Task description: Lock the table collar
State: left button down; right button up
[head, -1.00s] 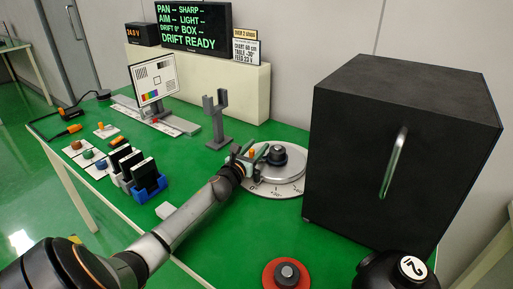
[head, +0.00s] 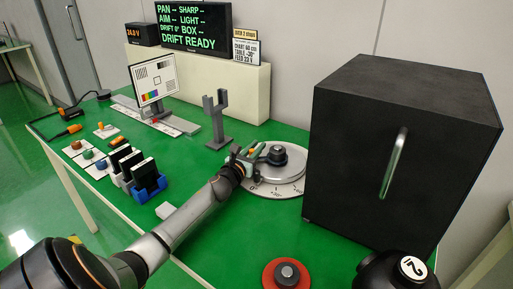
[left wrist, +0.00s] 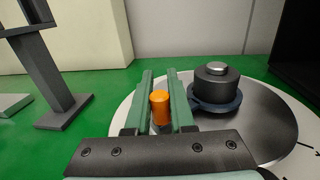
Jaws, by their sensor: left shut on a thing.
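The round grey turntable (head: 290,176) stands on the green table, over a white dial with degree marks. A black hub with a dark blue ring (head: 276,155) rises from its top; the hub also shows in the left wrist view (left wrist: 214,84). An orange cylindrical knob (left wrist: 159,107) stands at the turntable's left edge. My left gripper (head: 250,155) is shut on the orange knob, its green fingers (left wrist: 160,100) on either side of it. What lies under the knob is hidden by the gripper. My right gripper is out of view.
A big black box (head: 350,150) with a handle stands close on the right. A grey forked post (head: 217,120) stands behind my left gripper. Blue and white holders (head: 150,187) with black plates stand to the left.

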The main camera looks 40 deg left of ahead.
pick_arm(q)
jog(key=shift+w, duration=0.1)
dwell(0.6)
jog(key=shift+w+a+m+h+b, duration=0.15)
jog(key=shift+w+m+h+b, duration=0.1)
jog(key=shift+m+h+b, duration=0.5)
jog(key=shift+w+t+h, duration=0.15)
jog(key=shift+t+h, duration=0.15)
jog(key=shift+h, duration=0.35)
jog(key=c, duration=0.8)
grip_release()
jog(key=shift+o, duration=0.2)
jog(key=s, duration=0.4)
jog(key=s+d, duration=0.1)
jog(key=s, duration=0.3)
jog(key=s+p, duration=0.1)
jog(key=s, duration=0.3)
jog(key=shift+s+d, duration=0.15)
jog(key=shift+s, duration=0.1)
